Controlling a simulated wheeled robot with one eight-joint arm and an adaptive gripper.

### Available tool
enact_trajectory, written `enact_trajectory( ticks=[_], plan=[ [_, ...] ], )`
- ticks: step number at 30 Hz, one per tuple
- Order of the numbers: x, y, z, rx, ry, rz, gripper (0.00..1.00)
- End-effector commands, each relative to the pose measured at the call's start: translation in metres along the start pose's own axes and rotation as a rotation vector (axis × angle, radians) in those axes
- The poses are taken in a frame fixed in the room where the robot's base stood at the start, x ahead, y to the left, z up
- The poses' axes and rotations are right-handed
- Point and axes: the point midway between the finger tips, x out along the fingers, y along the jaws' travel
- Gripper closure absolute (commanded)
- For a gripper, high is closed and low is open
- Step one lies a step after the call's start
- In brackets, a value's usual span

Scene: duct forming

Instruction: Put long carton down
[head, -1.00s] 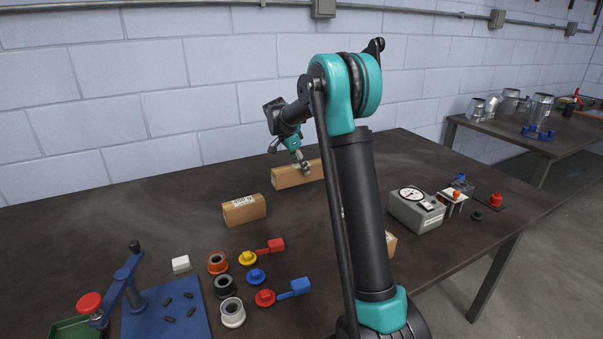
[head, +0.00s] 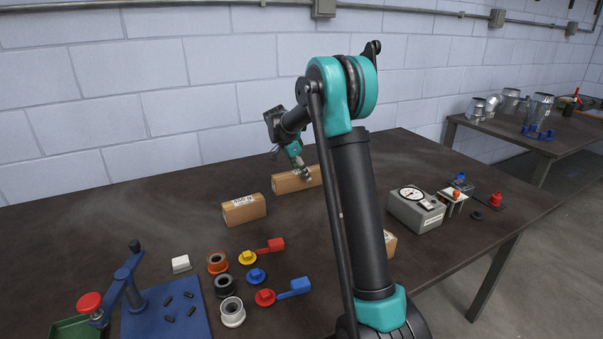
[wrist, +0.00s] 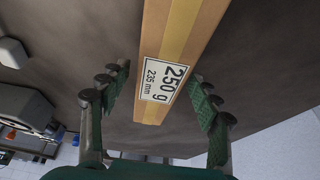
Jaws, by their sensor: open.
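The long carton (head: 290,182) lies flat on the dark table near the wall, partly hidden behind my arm in the head view. In the wrist view the long carton (wrist: 182,50) is brown with a yellow tape strip and a white label reading 250 g, 235 mm. My gripper (head: 305,174) is just above the carton in the head view. In the wrist view my gripper (wrist: 160,100) is open, with one finger on each side of the carton and visible gaps between them.
A shorter carton (head: 244,209) lies left of the long one. Another carton (head: 390,245) is mostly hidden behind my arm. A grey dial gauge box (head: 415,210) stands to the right.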

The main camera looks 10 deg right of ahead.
Motion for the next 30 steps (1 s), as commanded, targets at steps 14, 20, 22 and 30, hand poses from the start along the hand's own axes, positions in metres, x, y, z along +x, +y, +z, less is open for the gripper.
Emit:
enact_trajectory(
  ticks=[14, 20, 22, 30],
  plan=[
    [-0.077, 0.0, 0.0, -0.002, 0.0, -0.001, 0.37],
    [-0.107, 0.0, 0.0, 0.0, 0.0, 0.0, 0.37],
    [-0.114, 0.0, 0.0, 0.0, 0.0, 0.0, 0.37],
    [-0.121, 0.0, 0.0, 0.0, 0.0, 0.0, 0.37]
  ],
)
